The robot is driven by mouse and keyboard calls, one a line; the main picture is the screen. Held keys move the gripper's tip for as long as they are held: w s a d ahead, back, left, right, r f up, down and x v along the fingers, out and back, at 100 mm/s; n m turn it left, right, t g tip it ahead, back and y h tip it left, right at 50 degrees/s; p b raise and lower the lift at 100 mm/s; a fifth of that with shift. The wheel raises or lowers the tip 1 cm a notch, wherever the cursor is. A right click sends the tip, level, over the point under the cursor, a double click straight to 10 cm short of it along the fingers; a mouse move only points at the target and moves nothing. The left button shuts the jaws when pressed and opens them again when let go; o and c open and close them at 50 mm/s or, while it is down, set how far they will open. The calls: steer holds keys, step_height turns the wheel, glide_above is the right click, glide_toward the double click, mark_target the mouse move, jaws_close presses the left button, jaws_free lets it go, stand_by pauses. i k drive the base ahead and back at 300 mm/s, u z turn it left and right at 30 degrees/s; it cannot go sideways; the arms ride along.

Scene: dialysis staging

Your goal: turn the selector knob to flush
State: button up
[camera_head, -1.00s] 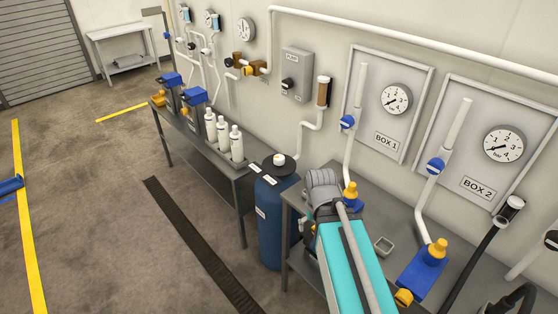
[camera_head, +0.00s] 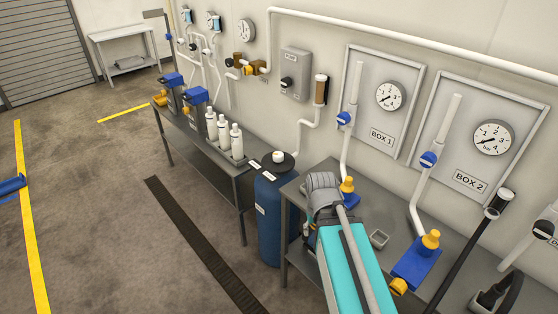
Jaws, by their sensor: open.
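A grey wall box (camera_head: 296,73) carries a black knob (camera_head: 287,83) on its front, left of the BOX 1 panel. It may be the selector knob; its markings are too small to read, so I cannot tell its setting. My arm shows at the bottom centre with a teal link and a grey joint, apart from the wall box. My gripper is not in view.
A blue tank (camera_head: 272,215) stands between two grey benches. The near bench (camera_head: 372,222) holds blue-and-yellow fittings (camera_head: 416,262) and a small tray (camera_head: 379,239). BOX 1 (camera_head: 383,105) and BOX 2 (camera_head: 480,140) panels hang above. Open floor lies left of a dark floor grate (camera_head: 205,245).

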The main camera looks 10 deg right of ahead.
mark_target(278, 156)
steer(key=k, duration=0.5)
steer(key=u, duration=0.3)
steer(key=i, duration=1.45)
steer(key=z, duration=0.3)
